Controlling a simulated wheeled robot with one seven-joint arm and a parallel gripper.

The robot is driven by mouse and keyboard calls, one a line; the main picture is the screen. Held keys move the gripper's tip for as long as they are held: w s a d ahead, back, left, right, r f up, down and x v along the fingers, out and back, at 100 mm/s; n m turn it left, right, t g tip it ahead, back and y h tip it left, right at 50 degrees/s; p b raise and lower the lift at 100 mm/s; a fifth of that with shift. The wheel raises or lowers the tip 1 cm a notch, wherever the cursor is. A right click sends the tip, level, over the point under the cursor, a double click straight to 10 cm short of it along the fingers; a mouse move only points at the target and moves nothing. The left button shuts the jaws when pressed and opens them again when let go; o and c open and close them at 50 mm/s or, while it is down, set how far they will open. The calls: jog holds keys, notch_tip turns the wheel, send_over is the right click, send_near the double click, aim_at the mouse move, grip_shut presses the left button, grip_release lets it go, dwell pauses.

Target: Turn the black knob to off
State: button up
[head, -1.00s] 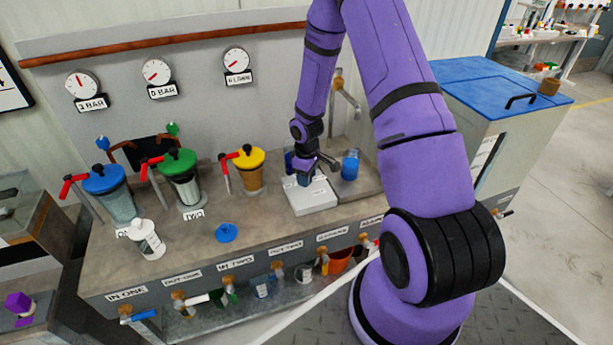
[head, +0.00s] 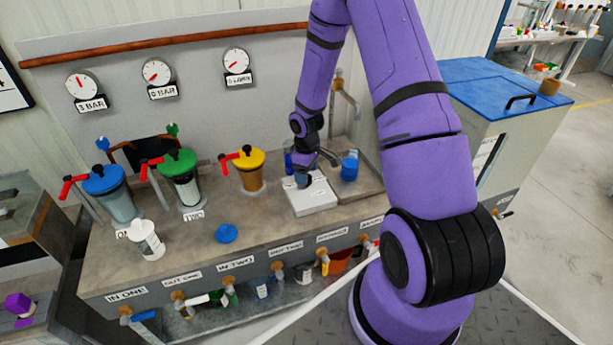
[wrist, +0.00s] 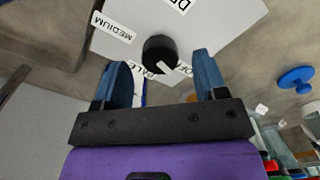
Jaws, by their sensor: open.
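The black knob (wrist: 160,54) sits on a pale panel (wrist: 215,25) that has printed labels around it, among them "MEDIUM", "PALE" and one partly hidden that seems to read "OFF". In the wrist view my gripper (wrist: 165,75) is open, with its two blue fingers apart. The knob shows between and just beyond the fingertips, with no clear contact. In the head view the panel is a white box (head: 314,199) on the bench, and my gripper (head: 302,182) is over its back left part. The knob is hidden there behind my gripper.
A blue cup (head: 350,167) stands to the right of the box near a tap. A yellow-lidded pump (head: 250,172), a green-lidded pump (head: 182,180) and a blue-lidded pump (head: 112,195) stand to the left. A blue disc (head: 227,233) lies on clear bench in front.

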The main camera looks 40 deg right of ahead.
notch_tip(320, 180, up, 9)
dwell(0.3)
jog(key=shift+f, duration=0.1)
dwell(0.4)
jog(key=s+a+r+m+t+h, duration=0.1)
jog(key=s+a+r, duration=0.15)
jog(key=r, duration=0.55)
jog(key=s+a+r+m, duration=0.1)
jog(key=s+a+r, duration=0.15)
jog(key=r, duration=0.45)
jog(key=s+a+r+m+t+h, duration=0.1)
jog(key=s+a+r, duration=0.15)
jog(key=r, duration=0.55)
jog(key=s+a+r+m+t+y, duration=0.1)
jog(key=s+a+r, duration=0.1)
jog(key=s+r, duration=0.3)
jog(key=s+a+r+m+t+y, duration=0.1)
jog(key=s+r, duration=0.5)
jog(key=s, duration=0.8)
jog(key=a+m+t, duration=0.1)
jog(key=a, duration=0.1)
jog(key=shift+a, duration=0.3)
